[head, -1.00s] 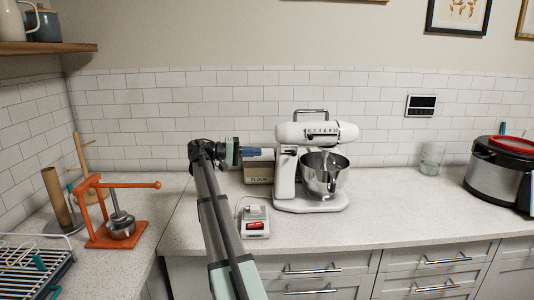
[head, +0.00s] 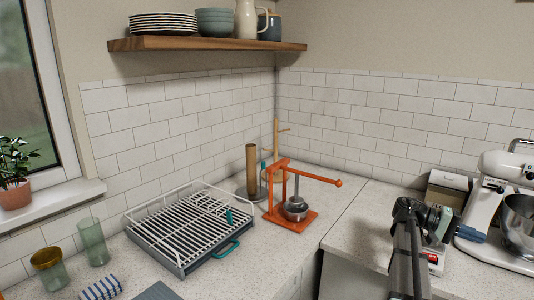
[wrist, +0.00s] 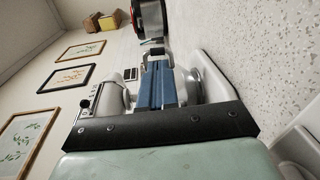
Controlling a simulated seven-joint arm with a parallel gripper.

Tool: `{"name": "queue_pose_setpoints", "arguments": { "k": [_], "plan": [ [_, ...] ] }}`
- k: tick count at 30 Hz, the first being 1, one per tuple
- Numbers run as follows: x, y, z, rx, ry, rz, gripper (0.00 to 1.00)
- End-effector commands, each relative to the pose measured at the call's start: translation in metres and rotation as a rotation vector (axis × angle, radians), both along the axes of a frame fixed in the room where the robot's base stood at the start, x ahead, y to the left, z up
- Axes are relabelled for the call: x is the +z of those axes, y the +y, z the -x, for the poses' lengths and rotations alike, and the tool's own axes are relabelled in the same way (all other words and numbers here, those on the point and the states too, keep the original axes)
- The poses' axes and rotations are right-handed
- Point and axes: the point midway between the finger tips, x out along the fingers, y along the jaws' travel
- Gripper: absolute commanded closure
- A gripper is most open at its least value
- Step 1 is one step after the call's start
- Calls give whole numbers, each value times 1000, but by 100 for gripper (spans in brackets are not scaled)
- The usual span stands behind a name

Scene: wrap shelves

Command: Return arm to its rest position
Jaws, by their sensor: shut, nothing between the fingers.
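My gripper (head: 471,237) is at the right of the head view, with blue fingers pointing toward the white stand mixer (head: 497,170). In the wrist view the two blue fingers (wrist: 158,82) lie together, shut and empty. The mixer's white body (wrist: 111,100) shows behind the fingers there, partly hidden by them. In the head view, my arm crosses the counter below the gripper and partly hides the small white device (head: 436,256) beside it.
An orange lever press (head: 283,205) stands left of my arm. A white dish rack (head: 180,222) and two glasses are farther left. A wooden shelf (head: 210,44) with crockery hangs above. A cream box (head: 446,190) stands behind my gripper.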

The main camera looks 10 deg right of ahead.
Motion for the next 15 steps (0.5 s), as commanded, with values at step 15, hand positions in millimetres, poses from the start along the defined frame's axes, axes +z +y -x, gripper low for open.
{"name": "queue_pose_setpoints", "arguments": {
  "k": [15],
  "plan": [
    [-147,47,190,-67,59,-229,100]
  ]
}}
